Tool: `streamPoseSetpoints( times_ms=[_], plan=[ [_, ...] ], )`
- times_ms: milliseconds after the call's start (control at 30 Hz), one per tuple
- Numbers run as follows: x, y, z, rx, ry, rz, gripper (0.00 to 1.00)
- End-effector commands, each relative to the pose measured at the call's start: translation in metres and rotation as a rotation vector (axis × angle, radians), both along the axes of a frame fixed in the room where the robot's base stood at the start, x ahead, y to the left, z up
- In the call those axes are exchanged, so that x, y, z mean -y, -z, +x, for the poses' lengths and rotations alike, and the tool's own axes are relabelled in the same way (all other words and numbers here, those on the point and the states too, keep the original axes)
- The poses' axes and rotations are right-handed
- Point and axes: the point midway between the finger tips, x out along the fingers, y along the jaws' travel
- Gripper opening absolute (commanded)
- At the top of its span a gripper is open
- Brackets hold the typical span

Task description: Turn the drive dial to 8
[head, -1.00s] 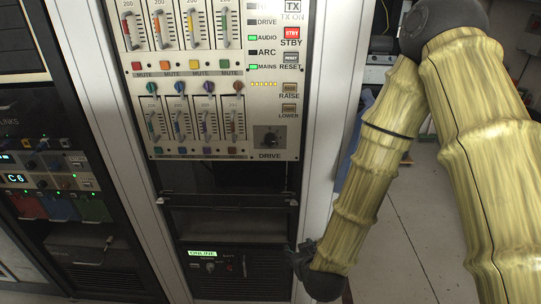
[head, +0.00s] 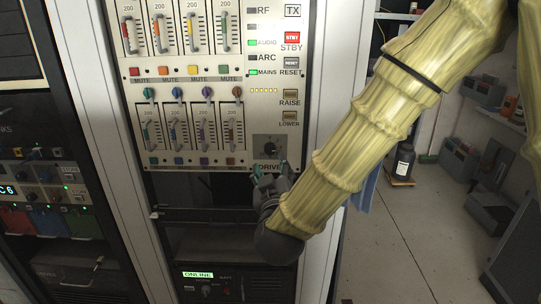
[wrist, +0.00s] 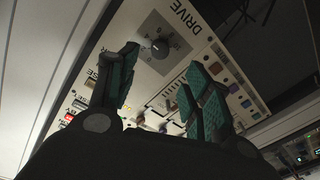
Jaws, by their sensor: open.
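The drive dial (head: 270,151) is a dark round knob at the lower right of the light panel, above the label DRIVE.
RAISE (head: 290,94) and LOWER (head: 289,116) buttons sit above the dial. Several colored fader knobs (head: 191,93) fill the panel to its left. A lower unit with an ONLINE display (head: 198,275) is below. Floor to the right of the rack (head: 385,245) is open.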

Motion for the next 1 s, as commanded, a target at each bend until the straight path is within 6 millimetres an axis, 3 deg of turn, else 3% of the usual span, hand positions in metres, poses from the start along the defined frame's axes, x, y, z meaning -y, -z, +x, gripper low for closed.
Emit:
streamPoseSetpoints(
  times_ms=[300, 500, 700, 1000],
  plan=[
    [-0.002, -0.001, 0.052, -0.001, 0.002, 0.002, 0.50],
    [-0.003, 0.000, 0.077, -0.002, 0.001, 0.002, 0.50],
    [-0.003, 0.000, 0.088, -0.001, 0.000, 0.001, 0.50],
    [-0.004, 0.000, 0.089, -0.001, 0.000, 0.000, 0.50]
  ],
)
